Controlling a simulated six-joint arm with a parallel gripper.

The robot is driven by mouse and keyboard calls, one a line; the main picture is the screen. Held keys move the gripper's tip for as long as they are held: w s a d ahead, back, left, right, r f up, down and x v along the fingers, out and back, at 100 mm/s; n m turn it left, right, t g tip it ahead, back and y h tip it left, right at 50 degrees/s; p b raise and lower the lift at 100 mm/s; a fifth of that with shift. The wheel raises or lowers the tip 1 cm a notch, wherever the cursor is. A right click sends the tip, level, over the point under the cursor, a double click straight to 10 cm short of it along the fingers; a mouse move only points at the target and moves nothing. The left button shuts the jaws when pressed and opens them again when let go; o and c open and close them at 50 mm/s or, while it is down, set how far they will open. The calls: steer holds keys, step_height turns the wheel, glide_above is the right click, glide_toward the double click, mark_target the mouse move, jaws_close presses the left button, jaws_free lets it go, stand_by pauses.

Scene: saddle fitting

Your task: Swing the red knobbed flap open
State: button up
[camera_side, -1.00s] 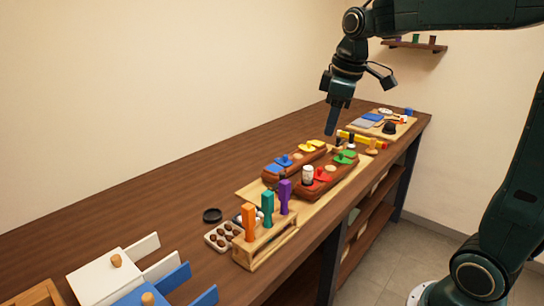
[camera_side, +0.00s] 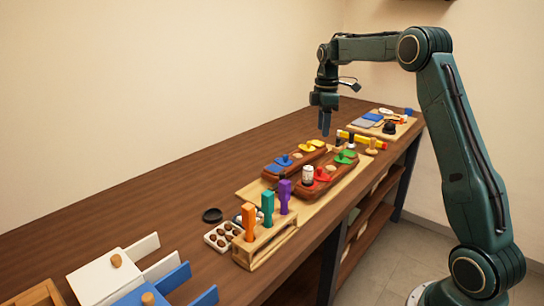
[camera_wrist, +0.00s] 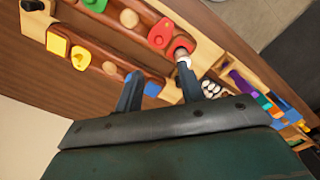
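The red knobbed flap (camera_side: 321,175) lies flat on the front dark wooden block (camera_side: 324,186), near its left end. In the wrist view the red flap (camera_wrist: 162,34) shows near the top, just beyond my fingers. My gripper (camera_side: 325,132) points down, empty, well above the blocks and a little behind the red flap. In the wrist view my gripper's two fingers (camera_wrist: 160,72) are spread apart.
A green flap (camera_side: 345,157) shares the front block. The rear block carries blue (camera_side: 283,160) and yellow (camera_side: 310,146) flaps. A rack with orange, teal and purple upright pieces (camera_side: 266,235) stands to the left.

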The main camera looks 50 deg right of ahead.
mark_target(320, 168)
steer(key=shift+d+f, duration=0.1)
steer(key=shift+f, duration=0.15)
step_height(320, 168, down, 14)
steer(key=shift+r, duration=0.2)
stand_by(0.6)
jaws_close()
